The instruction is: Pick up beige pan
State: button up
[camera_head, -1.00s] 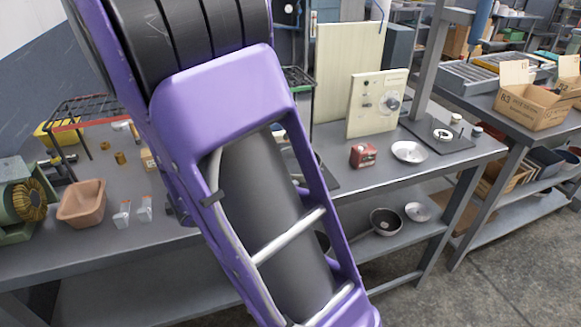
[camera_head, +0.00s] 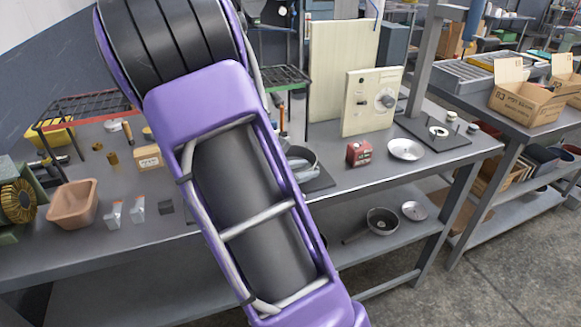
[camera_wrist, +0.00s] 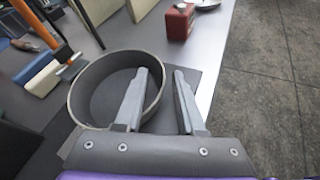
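A round, deep pan (camera_wrist: 84,80) with a grey-beige wall stands upright on a dark mat on the table in the wrist view. Part of it shows in the head view (camera_head: 309,158), just right of my arm, which hides the rest. My gripper (camera_wrist: 162,72) is open in the wrist view. Its left finger overlaps the pan's inside, and its right finger is outside the rim. The pan's right wall runs between the fingers and is partly covered by the left one. I cannot tell whether either finger touches it.
A red box (camera_head: 360,152), a silver dish (camera_head: 405,149) and a cream panel (camera_head: 371,101) stand beyond the pan. A terracotta tray (camera_head: 72,205) lies left. Another pan (camera_head: 381,221) is on the lower shelf. An orange-handled tool (camera_wrist: 50,32) is near the pan.

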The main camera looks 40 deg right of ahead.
grip_shut()
jog(key=shift+a, duration=0.1)
dwell(1.2)
